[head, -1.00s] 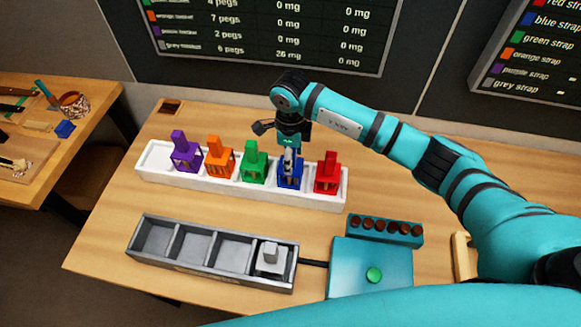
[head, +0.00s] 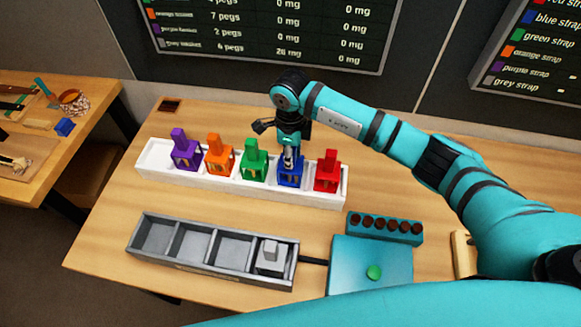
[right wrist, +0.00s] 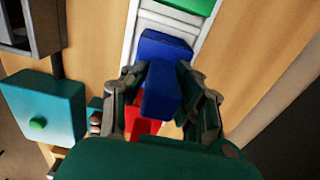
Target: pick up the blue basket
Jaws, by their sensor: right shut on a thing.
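The blue basket (head: 290,174) stands upright in the white tray (head: 160,176), between the green basket (head: 254,166) and the red basket (head: 326,176). My right gripper (head: 290,156) comes down on it from above. In the right wrist view, my right gripper (right wrist: 163,92) is shut on the tall blue handle of the blue basket (right wrist: 162,50), one finger on each side. The basket still appears seated in the tray. My left gripper is not in view.
Purple (head: 185,155) and orange (head: 219,160) baskets stand further left in the tray. A grey compartment box (head: 196,265) holds a grey basket (head: 271,257) in its right compartment. A teal box with a green button (head: 374,272) and a teal peg rack (head: 385,228) sit front right.

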